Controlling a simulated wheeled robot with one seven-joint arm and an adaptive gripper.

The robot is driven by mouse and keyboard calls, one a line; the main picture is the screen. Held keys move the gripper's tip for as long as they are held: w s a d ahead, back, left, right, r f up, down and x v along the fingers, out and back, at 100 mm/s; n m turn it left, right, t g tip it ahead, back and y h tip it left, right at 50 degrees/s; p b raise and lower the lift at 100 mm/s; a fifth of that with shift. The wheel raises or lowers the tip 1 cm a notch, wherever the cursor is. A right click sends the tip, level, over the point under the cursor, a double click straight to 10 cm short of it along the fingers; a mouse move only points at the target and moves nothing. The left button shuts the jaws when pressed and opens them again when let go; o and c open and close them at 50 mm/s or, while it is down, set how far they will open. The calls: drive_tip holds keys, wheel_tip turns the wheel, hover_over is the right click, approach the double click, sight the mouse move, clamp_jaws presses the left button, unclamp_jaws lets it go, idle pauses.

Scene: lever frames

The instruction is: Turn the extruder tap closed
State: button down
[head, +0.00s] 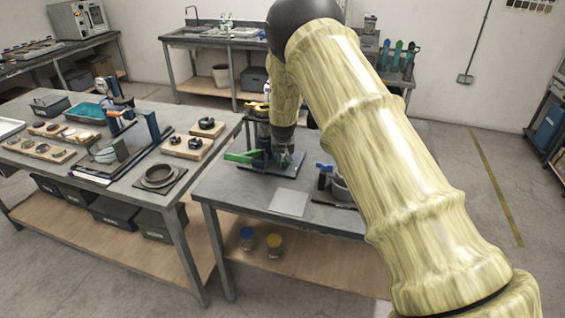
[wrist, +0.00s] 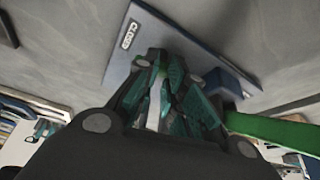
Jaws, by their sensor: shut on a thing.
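The extruder tap stands on a dark blue base plate (head: 292,168) on the right-hand workbench. Its green bar (head: 240,156) sticks out to the left of my gripper (head: 284,152). In the wrist view the green bar (wrist: 275,130) runs off to the right from beside the fingers. My gripper (wrist: 160,85) points down at the tap and is shut on part of it.
A light square plate (head: 288,203) lies in front on the same bench. A grey pot (head: 342,187) and a blue-handled item (head: 324,168) stand to the right, partly behind my arm. The left bench (head: 120,190) holds several trays and tools.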

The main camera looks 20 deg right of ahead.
drive_tip(key=shift+s+d+f+m, duration=0.15)
drive_tip(key=shift+f+m, duration=0.25)
drive_tip(key=shift+f, duration=0.2)
drive_tip(key=c, duration=2.2)
unclamp_jaws()
drive_tip(key=shift+r+h, duration=0.1)
drive_tip(key=shift+h, duration=0.2)
drive_tip(key=o, duration=1.6)
drive_tip(key=shift+w+f, duration=0.3)
drive_tip(key=shift+w, duration=0.1)
drive_tip(key=shift+o, duration=0.2)
drive_tip(key=shift+s+r, duration=0.15)
drive_tip(key=shift+r, duration=0.6)
drive_tip(key=v, duration=1.1)
